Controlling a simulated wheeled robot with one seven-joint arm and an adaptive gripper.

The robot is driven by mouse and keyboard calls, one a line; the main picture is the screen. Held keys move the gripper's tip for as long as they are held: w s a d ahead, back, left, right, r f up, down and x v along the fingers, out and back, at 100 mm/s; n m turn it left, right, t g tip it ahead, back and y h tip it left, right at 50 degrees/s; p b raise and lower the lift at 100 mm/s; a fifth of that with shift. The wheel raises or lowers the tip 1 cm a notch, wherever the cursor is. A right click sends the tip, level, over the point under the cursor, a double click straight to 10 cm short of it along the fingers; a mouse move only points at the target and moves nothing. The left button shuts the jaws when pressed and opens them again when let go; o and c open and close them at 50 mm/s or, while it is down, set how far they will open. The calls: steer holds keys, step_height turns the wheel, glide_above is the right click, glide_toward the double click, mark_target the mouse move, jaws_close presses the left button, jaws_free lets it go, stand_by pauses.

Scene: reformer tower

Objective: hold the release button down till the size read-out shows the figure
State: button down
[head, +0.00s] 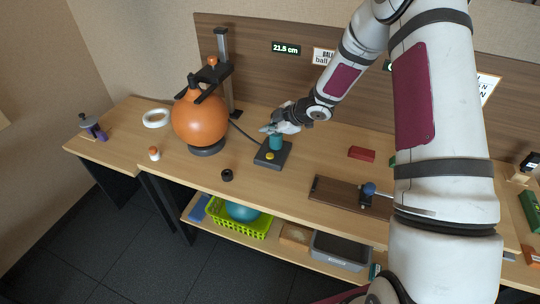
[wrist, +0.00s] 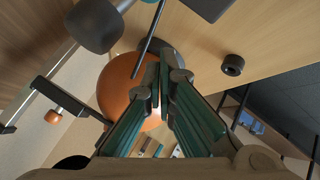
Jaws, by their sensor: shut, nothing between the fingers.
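The orange ball (head: 200,118) sits on a dark round base, under a dark measuring frame (head: 221,70). I cannot tell which is the release button. My gripper (head: 267,129) is just over the teal cylinder, shut and empty; contact is unclear. In the wrist view its teal fingers (wrist: 165,78) meet in front of the orange ball (wrist: 113,88).
A black ring (head: 227,175) and an orange-and-white item (head: 154,154) lie near the table's front. A white ring (head: 156,118) lies left of the ball. A red block (head: 361,154) is to the right.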

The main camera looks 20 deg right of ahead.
steer(key=shift+f, duration=0.1)
steer(key=b, duration=0.5)
glide_above(269, 156)
step_height(269, 156, down, 7)
steer(key=shift+r, duration=0.1)
steer(key=shift+f+b, duration=0.5)
steer(key=shift+f, duration=0.4)
steer(key=shift+s+f, duration=0.1)
steer(key=shift+f, duration=0.05)
stand_by(0.4)
steer(key=shift+f, duration=0.25)
steer(key=shift+f+b, duration=0.45)
steer(key=shift+b, duration=0.05)
stand_by(1.9)
steer(key=shift+r, duration=0.1)
steer(key=shift+r+p, duration=0.65)
steer(key=shift+r, duration=0.15)
